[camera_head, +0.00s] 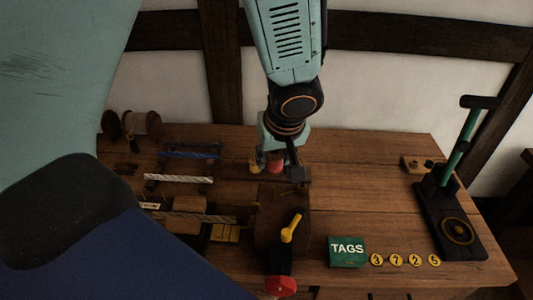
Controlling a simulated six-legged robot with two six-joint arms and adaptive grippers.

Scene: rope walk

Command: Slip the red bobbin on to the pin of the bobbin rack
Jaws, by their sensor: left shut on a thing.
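My left gripper (277,158) points down over the back middle of the bench and is shut on the red bobbin (275,166), of which only a small part shows below the fingers. A small yellow piece (254,167) stands just left of the red bobbin, on what looks like the wooden bobbin rack. The rack's pin cannot be made out; the gripper hides much of that spot. I cannot tell whether the red bobbin touches the rack. My right gripper is not in view.
A dark box with a yellow lever (292,226) and a red disc (280,286) stands in front. Rope pieces (178,179) and spools (141,124) lie left. A green TAGS box (347,251), numbered discs and a green-handled stand (452,225) are right.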

